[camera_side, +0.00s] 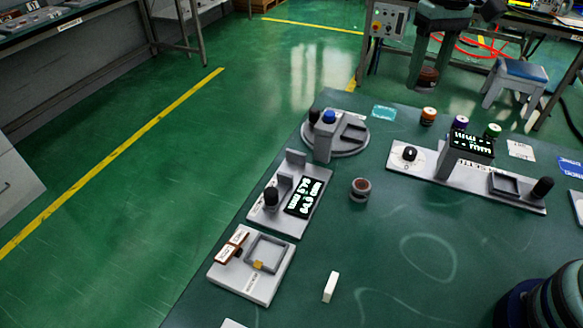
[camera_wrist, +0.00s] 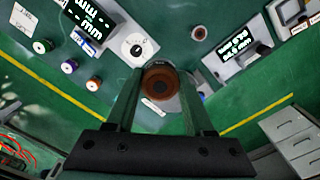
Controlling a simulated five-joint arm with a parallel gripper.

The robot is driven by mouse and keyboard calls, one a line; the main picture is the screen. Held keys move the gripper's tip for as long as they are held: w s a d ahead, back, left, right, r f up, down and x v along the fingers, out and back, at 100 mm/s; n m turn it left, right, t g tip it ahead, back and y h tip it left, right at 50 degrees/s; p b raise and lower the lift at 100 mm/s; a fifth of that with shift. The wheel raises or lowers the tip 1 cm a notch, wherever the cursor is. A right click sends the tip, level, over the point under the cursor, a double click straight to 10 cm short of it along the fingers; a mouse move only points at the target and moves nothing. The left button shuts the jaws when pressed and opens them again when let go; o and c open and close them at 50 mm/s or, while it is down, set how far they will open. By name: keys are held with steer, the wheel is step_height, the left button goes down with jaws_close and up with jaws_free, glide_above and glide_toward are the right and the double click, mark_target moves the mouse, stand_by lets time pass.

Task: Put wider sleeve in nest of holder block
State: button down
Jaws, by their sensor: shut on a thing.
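My gripper (camera_side: 428,62) hangs at the top right of the side view, beyond the far edge of the table as pictured. It is shut on a dark reddish-brown sleeve (camera_side: 428,78). In the wrist view this sleeve (camera_wrist: 160,82) sits between the two green fingers, its round end facing the camera. A second sleeve (camera_side: 360,189), grey outside and brown inside, stands upright mid-table; it also shows in the wrist view (camera_wrist: 199,33). I cannot tell which is wider. A pale block (camera_side: 232,276) at lower left, with a raised square nest, appears to be the holder block.
A gauge with a lit display (camera_side: 305,197) stands behind the pale block. Another display station (camera_side: 466,147) stands at right, with coloured jars (camera_side: 429,115) behind it. A round turntable (camera_side: 350,139) is at the back.

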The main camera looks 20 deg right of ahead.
steer(key=s+d+f, duration=0.1)
steer(key=s+d, duration=0.2)
steer(key=s, duration=0.1)
steer(key=n, duration=1.9)
glide_above(267, 255)
step_height(267, 255, down, 19)
